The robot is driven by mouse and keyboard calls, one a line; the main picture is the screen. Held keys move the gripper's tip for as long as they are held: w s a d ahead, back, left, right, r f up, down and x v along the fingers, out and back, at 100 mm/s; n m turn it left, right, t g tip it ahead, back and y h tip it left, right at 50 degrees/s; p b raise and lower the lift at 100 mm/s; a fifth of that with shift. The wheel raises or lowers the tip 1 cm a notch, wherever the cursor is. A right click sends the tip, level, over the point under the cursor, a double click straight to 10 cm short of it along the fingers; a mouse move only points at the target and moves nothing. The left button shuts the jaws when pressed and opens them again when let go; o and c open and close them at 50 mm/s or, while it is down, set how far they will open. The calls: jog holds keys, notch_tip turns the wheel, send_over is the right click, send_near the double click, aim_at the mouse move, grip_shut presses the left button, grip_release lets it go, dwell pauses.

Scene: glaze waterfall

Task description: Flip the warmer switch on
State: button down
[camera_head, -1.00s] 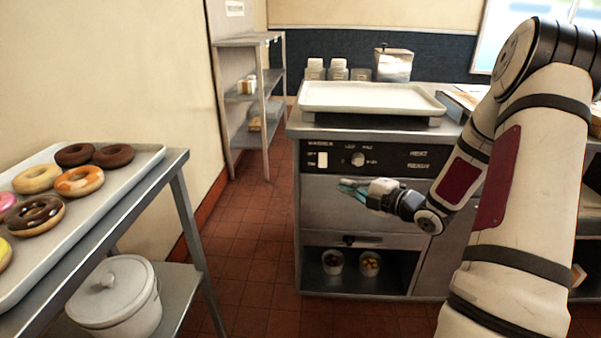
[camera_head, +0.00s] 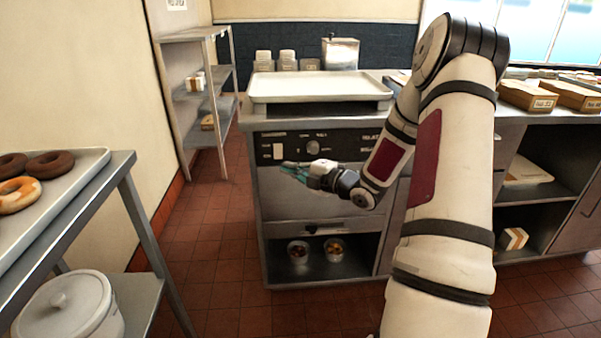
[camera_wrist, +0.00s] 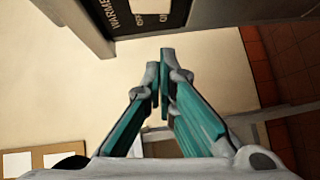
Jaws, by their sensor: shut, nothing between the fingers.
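The warmer (camera_head: 310,205) is a steel cabinet with a black control panel on its front. Its switch is a pale rocker (camera_head: 278,151) at the panel's left, beside a round knob (camera_head: 312,147). My gripper (camera_head: 284,167) has its teal fingers just below and a little right of the switch, seemingly in front of the panel; whether it touches cannot be told. In the wrist view my gripper (camera_wrist: 159,62) is shut and empty. There the panel (camera_wrist: 128,14) with part of the word WARMER and a pale switch piece (camera_wrist: 152,6) shows at the top edge, partly cut off.
A white tray (camera_head: 318,86) sits on top of the warmer. A steel cart (camera_head: 125,185) with donuts stands at left, with a lidded white pot (camera_head: 65,305) below. A shelf rack (camera_head: 190,57) stands behind. Tiled floor (camera_head: 205,235) between cart and warmer is clear.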

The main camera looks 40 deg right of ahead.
aim_at(278, 151)
jog(key=shift+w+d+f+b, duration=0.2)
jog(key=shift+w+d, duration=0.05)
jog(key=shift+w, duration=0.95)
jog(key=shift+w+d+f+b, duration=0.15)
jog(key=shift+w+d+b, duration=0.05)
jog(key=shift+w, duration=1)
jog(key=shift+w+d+f+b, duration=0.2)
jog(key=shift+w+d, duration=0.05)
jog(key=shift+w, duration=0.95)
jog(key=b, duration=0.3)
jog(key=shift+w+d+f+n+t, duration=0.2)
jog(key=shift+w+f+n+t, duration=0.1)
jog(key=shift+f+n+t, duration=0.1)
jog(key=shift+r, duration=0.2)
jog(key=shift+s+f, duration=0.1)
